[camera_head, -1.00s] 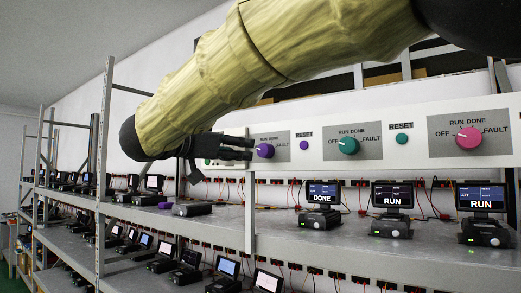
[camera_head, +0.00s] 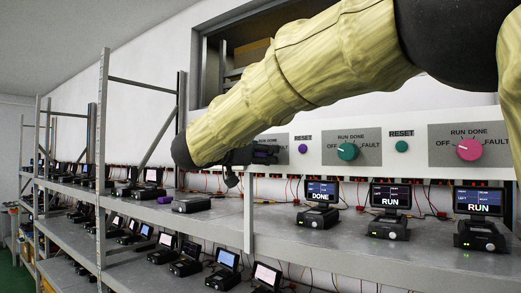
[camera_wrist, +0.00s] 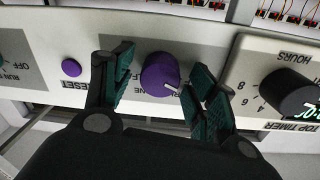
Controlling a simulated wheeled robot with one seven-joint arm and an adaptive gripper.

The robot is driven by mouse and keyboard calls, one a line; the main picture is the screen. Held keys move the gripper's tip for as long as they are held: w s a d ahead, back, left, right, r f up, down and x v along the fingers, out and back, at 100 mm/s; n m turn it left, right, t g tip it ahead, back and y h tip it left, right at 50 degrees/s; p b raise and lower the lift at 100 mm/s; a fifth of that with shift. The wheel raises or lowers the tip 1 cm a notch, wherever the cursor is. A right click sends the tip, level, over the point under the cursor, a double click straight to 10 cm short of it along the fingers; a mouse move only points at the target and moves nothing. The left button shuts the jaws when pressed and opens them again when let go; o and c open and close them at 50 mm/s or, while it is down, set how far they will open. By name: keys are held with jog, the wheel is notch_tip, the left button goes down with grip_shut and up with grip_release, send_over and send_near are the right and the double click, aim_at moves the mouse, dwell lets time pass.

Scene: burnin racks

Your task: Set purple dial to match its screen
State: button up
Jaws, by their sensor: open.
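The purple dial (camera_wrist: 160,72) sits on a pale panel in the wrist view, its white pointer mark aimed down and right in that upside-down picture. My gripper (camera_wrist: 161,62) is open, with one green-padded finger on each side of the dial; I cannot tell whether either touches it. In the head view my gripper (camera_head: 262,155) is in front of the panel and mostly hides the dial. A screen reading DONE (camera_head: 318,191) and two reading RUN (camera_head: 390,195) and (camera_head: 479,200) stand on the shelf below; I cannot tell which belongs to the purple dial.
A purple reset button (camera_wrist: 71,68) is at one side of the dial and a black timer knob (camera_wrist: 290,93) at the other. A teal dial (camera_head: 348,151) and a pink dial (camera_head: 470,149) are farther right. Devices line the shelf (camera_head: 340,244) below.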

jog(key=c, duration=1)
jog(key=shift+c, duration=0.2)
jog(key=shift+f+b, duration=0.15)
jog(key=shift+b, duration=0.2)
jog(key=m+b, duration=0.2)
jog(key=b, duration=0.1)
jog(key=m+b, duration=0.1)
jog(key=shift+f+m, duration=0.25)
jog(key=shift+m, duration=0.15)
jog(key=m+b, duration=0.4)
jog(key=b, duration=0.1)
jog(key=m+b, duration=0.5)
jog(key=b, duration=0.1)
jog(key=shift+d+m, duration=0.1)
jog(key=shift+m, duration=0.2)
jog(key=m+b, duration=0.3)
jog(key=shift+s+r+m+y, duration=0.1)
jog(key=shift+r+m+y, duration=0.05)
jog(key=shift+m+y, duration=0.15)
jog(key=shift+r+b, duration=0.1)
jog(key=shift+b, duration=0.25)
